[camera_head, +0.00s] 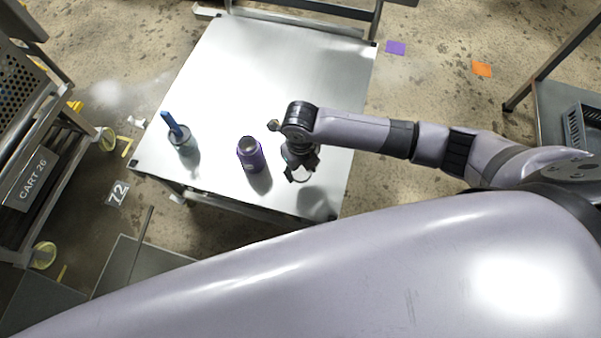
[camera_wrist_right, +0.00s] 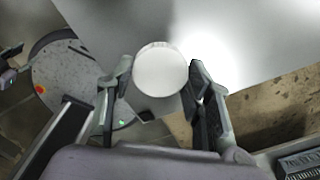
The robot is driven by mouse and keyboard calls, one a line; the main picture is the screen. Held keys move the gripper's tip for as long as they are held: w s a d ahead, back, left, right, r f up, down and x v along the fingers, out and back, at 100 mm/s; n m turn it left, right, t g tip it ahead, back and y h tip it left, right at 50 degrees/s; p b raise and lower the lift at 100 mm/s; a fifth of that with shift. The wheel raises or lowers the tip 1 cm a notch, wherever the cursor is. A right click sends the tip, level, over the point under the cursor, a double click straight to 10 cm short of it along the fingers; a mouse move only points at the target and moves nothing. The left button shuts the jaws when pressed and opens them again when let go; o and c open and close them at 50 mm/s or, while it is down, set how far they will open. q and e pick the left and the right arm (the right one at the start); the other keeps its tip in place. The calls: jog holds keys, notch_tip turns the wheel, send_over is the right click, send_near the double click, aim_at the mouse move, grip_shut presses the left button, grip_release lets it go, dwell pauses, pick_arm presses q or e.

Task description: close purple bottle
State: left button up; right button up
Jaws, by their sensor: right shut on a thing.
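The purple bottle (camera_head: 250,155) stands upright on the metal table, with its greyish top facing up and no lid visible on it. My right gripper (camera_head: 300,174) is just to the right of the bottle, apart from it, above the table. In the right wrist view my right gripper (camera_wrist_right: 158,92) is shut on a round white lid (camera_wrist_right: 161,69), held between its two fingertips. My left gripper does not show clearly in either view.
The metal table (camera_head: 265,60) is bare across its far half. A metal cup (camera_head: 184,146) with a blue-handled tool (camera_head: 171,122) stands left of the bottle. A cart (camera_head: 28,180) is at the left. A grey crate (camera_head: 580,125) sits on a surface at the right.

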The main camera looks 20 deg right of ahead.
aim_at(301, 171)
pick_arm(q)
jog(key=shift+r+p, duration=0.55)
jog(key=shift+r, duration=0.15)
pick_arm(e)
notch_tip(301, 171, up, 14)
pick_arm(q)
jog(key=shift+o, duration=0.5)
pick_arm(e)
jog(key=shift+f, duration=0.1)
